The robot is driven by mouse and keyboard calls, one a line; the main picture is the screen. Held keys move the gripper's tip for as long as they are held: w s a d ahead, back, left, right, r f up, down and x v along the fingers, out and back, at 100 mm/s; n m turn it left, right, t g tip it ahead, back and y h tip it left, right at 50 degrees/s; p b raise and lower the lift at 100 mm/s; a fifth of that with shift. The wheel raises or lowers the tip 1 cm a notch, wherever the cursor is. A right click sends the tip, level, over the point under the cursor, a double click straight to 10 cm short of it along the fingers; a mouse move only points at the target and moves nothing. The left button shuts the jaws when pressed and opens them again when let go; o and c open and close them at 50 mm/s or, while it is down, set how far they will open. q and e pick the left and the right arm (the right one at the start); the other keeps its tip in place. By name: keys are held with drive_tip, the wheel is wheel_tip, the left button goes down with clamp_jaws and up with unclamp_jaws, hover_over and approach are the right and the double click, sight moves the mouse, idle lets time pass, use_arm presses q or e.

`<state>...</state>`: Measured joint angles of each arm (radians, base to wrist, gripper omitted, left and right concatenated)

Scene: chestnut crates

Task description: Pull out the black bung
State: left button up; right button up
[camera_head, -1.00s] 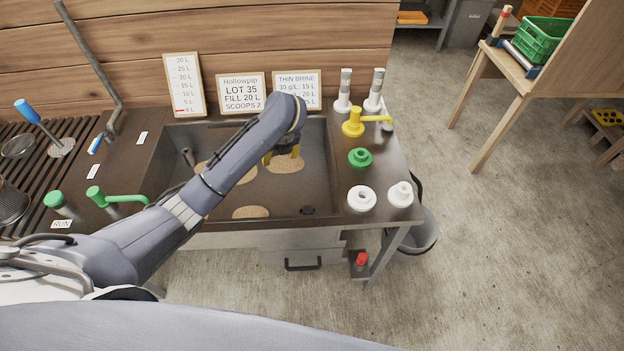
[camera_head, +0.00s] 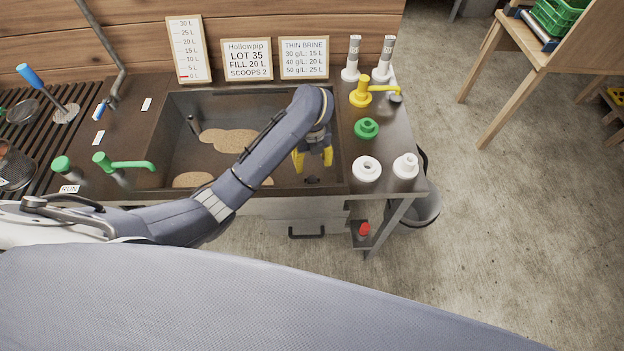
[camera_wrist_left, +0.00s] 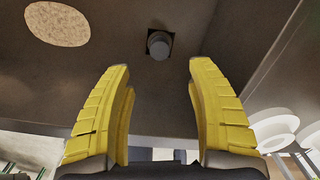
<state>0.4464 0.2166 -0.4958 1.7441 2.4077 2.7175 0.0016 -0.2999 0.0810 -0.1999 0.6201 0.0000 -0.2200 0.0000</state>
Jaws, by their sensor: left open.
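The black bung (camera_head: 312,180) is a small dark piece on the floor of the sink basin (camera_head: 165,140), near its front right corner. In the left wrist view the bung (camera_wrist_left: 159,45) shows as a round greyish knob on a dark square patch. My left gripper (camera_head: 313,162) has yellow fingers and is open and empty, above the basin floor just behind the bung. In the left wrist view the bung lies beyond the gap between the fingertips (camera_wrist_left: 160,68), apart from both. My right gripper is not in view.
Tan patches (camera_head: 228,139) lie on the basin floor. On the right ledge stand a yellow tap (camera_head: 361,92), a green fitting (camera_head: 366,128), a white ring (camera_head: 367,168) and a white plug-like piece (camera_head: 405,166). A green tap (camera_head: 103,162) stands left of the basin.

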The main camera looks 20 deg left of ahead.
sight(312, 179)
use_arm(q)
drive_tip(key=shift+w+d+f, duration=0.2)
drive_tip(key=shift+w+d, duration=0.1)
drive_tip(key=shift+f, duration=0.2)
drive_tip(key=shift+s+a+f, duration=0.1)
drive_tip(key=shift+s+f, duration=0.05)
drive_tip(key=shift+f, duration=0.35)
drive_tip(key=shift+s+a+f, duration=0.1)
drive_tip(key=shift+f, duration=2.25)
drive_tip(key=shift+s+a+f, duration=0.1)
drive_tip(key=shift+f, duration=2.25)
